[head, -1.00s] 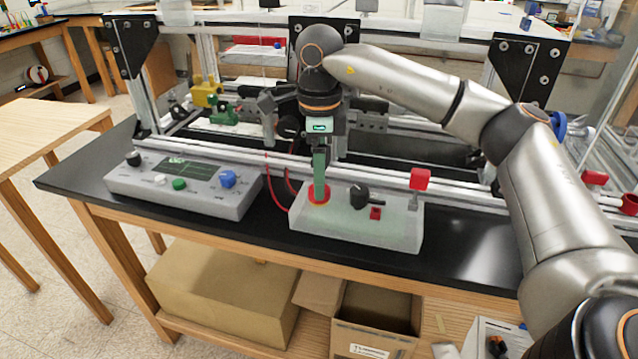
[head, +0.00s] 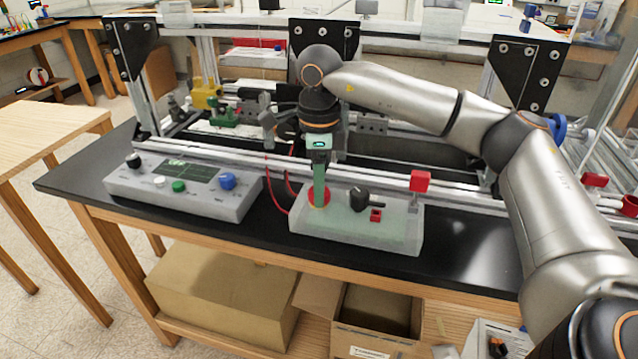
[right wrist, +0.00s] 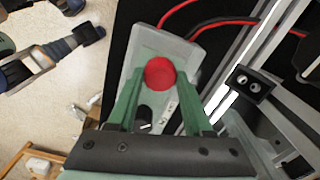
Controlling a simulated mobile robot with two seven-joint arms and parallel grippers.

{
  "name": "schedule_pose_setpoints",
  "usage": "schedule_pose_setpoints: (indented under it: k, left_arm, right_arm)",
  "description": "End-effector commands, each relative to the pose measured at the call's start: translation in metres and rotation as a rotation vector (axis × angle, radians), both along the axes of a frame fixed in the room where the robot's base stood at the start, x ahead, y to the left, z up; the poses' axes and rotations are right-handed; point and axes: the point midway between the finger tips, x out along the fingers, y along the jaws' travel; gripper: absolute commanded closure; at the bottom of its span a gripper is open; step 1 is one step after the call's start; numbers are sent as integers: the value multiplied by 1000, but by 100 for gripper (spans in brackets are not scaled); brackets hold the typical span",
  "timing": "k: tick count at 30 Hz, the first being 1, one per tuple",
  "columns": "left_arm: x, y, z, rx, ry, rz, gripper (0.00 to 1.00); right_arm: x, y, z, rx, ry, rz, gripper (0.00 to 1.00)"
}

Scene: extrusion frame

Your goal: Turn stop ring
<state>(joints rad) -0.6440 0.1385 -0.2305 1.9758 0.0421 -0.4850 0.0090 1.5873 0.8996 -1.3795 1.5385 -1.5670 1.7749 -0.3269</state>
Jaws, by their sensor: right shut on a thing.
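The stop ring is a round red piece (head: 319,197) on the left part of a pale box (head: 390,236) on the black bench top. In the right wrist view the red ring (right wrist: 160,73) sits between the green fingers. My right gripper (head: 319,200) comes straight down onto it and is shut on it. In the right wrist view my right gripper (right wrist: 162,80) has a finger on each side of the ring. The fingers hide part of the ring in the head view. My left gripper is not in view.
A black knob (head: 359,197) and a small red switch (head: 376,215) are on the same box, right of the ring. A grey control unit (head: 190,190) with a screen stands to the left. A metal rail (head: 230,156) runs behind.

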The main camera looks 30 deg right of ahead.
Motion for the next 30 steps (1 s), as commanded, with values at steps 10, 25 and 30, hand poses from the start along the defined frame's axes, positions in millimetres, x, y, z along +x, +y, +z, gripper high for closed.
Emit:
schedule_pose_setpoints:
  k: [10, 25, 30]
  left_arm:
    - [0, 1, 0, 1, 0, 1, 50]
    - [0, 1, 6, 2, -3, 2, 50]
    - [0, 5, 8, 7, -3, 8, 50]
  right_arm:
    - [0, 0, 0, 0, 0, 0, 100]
    - [0, 1, 1, 1, 0, -169, 100]
    - [0, 1, 2, 1, 0, -317, 100]
